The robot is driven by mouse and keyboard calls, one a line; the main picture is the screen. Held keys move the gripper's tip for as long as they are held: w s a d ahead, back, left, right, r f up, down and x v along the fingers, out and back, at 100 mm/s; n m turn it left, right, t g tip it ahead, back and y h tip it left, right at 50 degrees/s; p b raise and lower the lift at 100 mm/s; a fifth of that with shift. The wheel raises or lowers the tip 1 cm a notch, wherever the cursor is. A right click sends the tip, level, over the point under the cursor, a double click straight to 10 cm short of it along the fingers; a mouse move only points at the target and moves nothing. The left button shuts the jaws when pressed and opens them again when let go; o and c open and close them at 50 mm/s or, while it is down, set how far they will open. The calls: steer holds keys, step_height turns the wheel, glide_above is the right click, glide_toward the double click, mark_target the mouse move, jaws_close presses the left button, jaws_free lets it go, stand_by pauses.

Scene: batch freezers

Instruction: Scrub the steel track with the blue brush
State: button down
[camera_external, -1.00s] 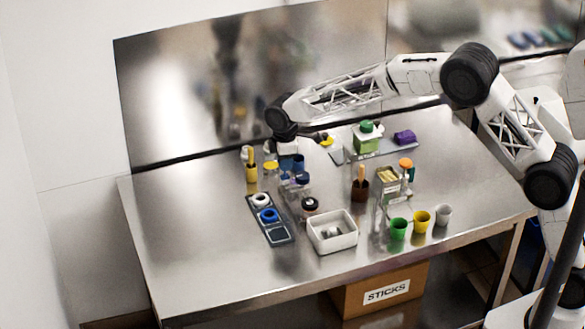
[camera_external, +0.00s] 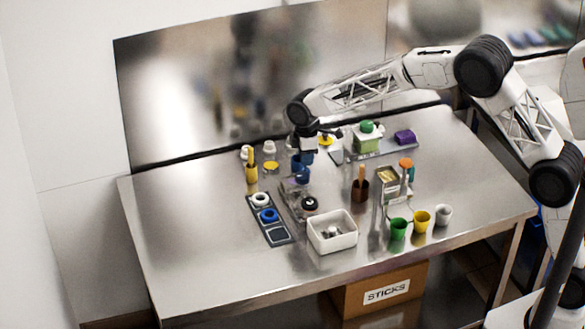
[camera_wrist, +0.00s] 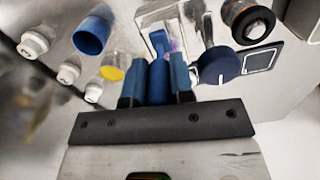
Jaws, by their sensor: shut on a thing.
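My gripper (camera_external: 304,146) is above the back middle of the steel table. In the wrist view my gripper (camera_wrist: 158,78) has its two blue fingers shut on the upright blue brush (camera_wrist: 158,43). The brush's lower end reaches toward a pale, shiny strip with a purplish smear, which looks like the steel track (camera_wrist: 183,28). I cannot tell whether they touch. In the external view the track (camera_external: 291,203) is partly hidden by a dark-topped jar and a blue piece.
A blue cup (camera_wrist: 91,36), a yellow disc (camera_wrist: 112,73) and several white-capped bottles are left of the fingers. A blue round piece (camera_wrist: 219,65) is close on the right. A white bin (camera_external: 332,232) stands in front.

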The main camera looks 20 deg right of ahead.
steer(key=shift+a, duration=0.35)
steer(key=shift+a+f, duration=0.1)
steer(key=shift+a, duration=1.7)
steer(key=shift+a+f, duration=0.1)
steer(key=shift+a, duration=1.05)
steer(key=shift+a+r, duration=0.2)
steer(key=shift+r, duration=0.15)
step_height(320, 180, up, 8)
steer(key=shift+f, duration=0.2)
